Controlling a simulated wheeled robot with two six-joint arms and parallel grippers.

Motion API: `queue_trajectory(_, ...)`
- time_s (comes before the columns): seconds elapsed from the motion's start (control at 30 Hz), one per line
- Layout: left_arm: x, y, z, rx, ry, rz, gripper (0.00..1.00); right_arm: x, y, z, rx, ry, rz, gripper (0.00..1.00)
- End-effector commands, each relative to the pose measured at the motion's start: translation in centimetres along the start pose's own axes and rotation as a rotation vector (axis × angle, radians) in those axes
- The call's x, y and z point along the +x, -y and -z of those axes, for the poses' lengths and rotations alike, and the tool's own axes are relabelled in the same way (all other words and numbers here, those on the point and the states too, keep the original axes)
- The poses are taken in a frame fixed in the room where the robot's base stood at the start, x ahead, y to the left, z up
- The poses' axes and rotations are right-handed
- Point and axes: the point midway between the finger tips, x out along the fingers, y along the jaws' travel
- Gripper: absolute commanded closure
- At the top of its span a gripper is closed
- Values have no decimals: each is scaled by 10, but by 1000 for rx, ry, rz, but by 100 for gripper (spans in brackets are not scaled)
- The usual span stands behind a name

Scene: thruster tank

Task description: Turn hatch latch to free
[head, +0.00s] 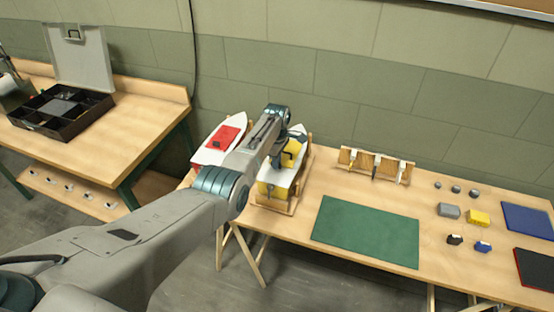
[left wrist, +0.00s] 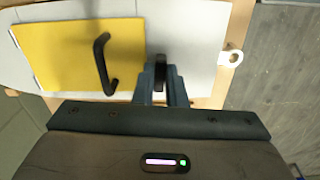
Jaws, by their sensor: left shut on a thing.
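A white model boat (head: 296,171) with a yellow hatch (head: 288,158) sits in a wooden cradle on the bench. In the left wrist view the yellow hatch (left wrist: 75,55) lies flat, with a black bent handle (left wrist: 104,62) on it. A small black latch (left wrist: 161,66) stands on the white deck just right of the hatch's edge, lying parallel to that edge. My left gripper (left wrist: 161,88) is shut on the latch; the fingers hide its lower part. In the head view my left arm hides much of the boat and latch. My right gripper is not seen.
A second boat (head: 211,142) with a red hatch stands close on the left. A green mat (head: 367,231), a wooden rack (head: 376,164) and several small blocks lie to the right. A side table (head: 145,90) with an open black case (head: 62,110) is at left.

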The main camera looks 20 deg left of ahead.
Motion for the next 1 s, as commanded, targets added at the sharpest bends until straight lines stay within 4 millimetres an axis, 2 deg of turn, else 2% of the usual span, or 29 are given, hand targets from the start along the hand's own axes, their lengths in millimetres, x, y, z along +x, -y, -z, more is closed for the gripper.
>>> queue_trajectory(0.3, -2, 0, 1, -93, -1, -3, 100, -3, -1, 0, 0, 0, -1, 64)
queue_trajectory(0.77, -2, 0, 1, -104, -1, -3, 100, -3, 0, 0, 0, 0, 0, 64)
queue_trajectory(0.8, -2, 0, 1, -104, -1, -3, 85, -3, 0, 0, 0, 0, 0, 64)
queue_trajectory(0.9, -2, 0, 1, -104, -1, -3, 67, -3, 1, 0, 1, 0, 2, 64)
queue_trajectory(1.0, -1, 0, 0, -104, -1, -2, 67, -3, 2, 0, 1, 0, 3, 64)
